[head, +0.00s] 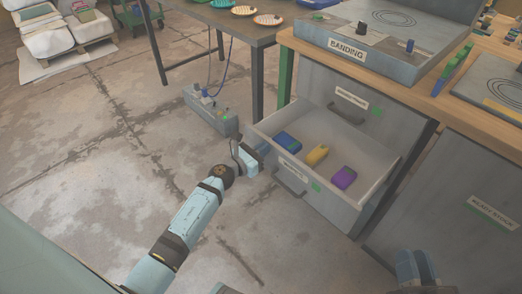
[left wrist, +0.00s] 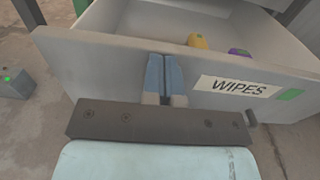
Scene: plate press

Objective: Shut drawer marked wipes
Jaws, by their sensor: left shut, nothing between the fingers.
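The wipes drawer (head: 325,203) is pulled out of the grey cabinet below the banding bench. Its label, reading WIPES, shows in the left wrist view (left wrist: 238,86). Inside lie a blue pack (head: 287,142), a yellow pack (head: 317,154) and a purple pack (head: 343,178). My left gripper (head: 262,150) is shut and empty at the left end of the drawer front. In the left wrist view its fingertips (left wrist: 164,60) are at the front's outer face, left of the label; contact is not certain. My right gripper (head: 415,268) is low at the right, away from the drawer.
A closed drawer (head: 352,98) with a handle sits above the open one. A grey box (head: 212,110) with a green light stands on the floor left of the drawer. Another cabinet front (head: 455,200) is at the right.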

